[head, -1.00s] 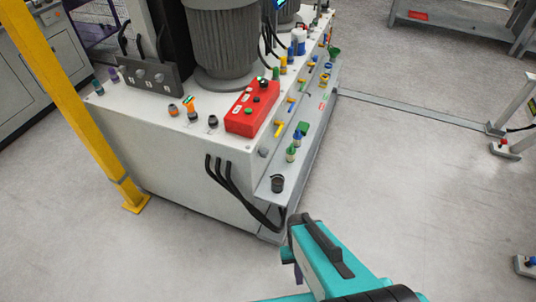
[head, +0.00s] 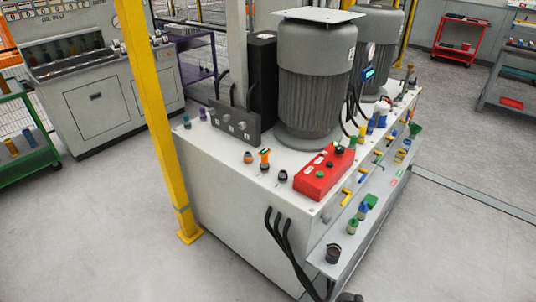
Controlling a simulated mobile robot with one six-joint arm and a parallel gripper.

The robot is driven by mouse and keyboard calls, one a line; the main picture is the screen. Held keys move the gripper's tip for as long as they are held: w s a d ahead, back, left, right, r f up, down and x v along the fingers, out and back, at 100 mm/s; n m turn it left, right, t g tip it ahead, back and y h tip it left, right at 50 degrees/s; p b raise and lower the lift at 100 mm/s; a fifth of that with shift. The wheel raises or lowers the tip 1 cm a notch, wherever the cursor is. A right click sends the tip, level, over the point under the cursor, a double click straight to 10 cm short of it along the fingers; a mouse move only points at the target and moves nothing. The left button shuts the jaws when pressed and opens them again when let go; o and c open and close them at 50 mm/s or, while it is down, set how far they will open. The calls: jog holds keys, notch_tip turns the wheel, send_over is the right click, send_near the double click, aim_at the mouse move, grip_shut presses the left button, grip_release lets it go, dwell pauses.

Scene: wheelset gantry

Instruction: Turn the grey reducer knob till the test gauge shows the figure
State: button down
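A grey round knob (head: 326,217) sits on the near side face of the white power-unit cabinet, below the red button box. It may be the reducer knob; I cannot confirm this. Several small grey knobs also sit on a dark upright panel (head: 236,123) at the left of the cabinet top. A round white-faced gauge (head: 370,51) stands between the two motors, above a small lit blue display (head: 369,72). Which one is the test gauge is unclear, and their figures are too small to read. My gripper is not in view.
The white cabinet (head: 225,190) carries two grey ribbed motors (head: 315,85). A red button box (head: 325,173) lies near its edge. A ledge (head: 345,238) with small coloured parts runs along its right side. A yellow post (head: 152,110) stands at left. Floor at right is clear.

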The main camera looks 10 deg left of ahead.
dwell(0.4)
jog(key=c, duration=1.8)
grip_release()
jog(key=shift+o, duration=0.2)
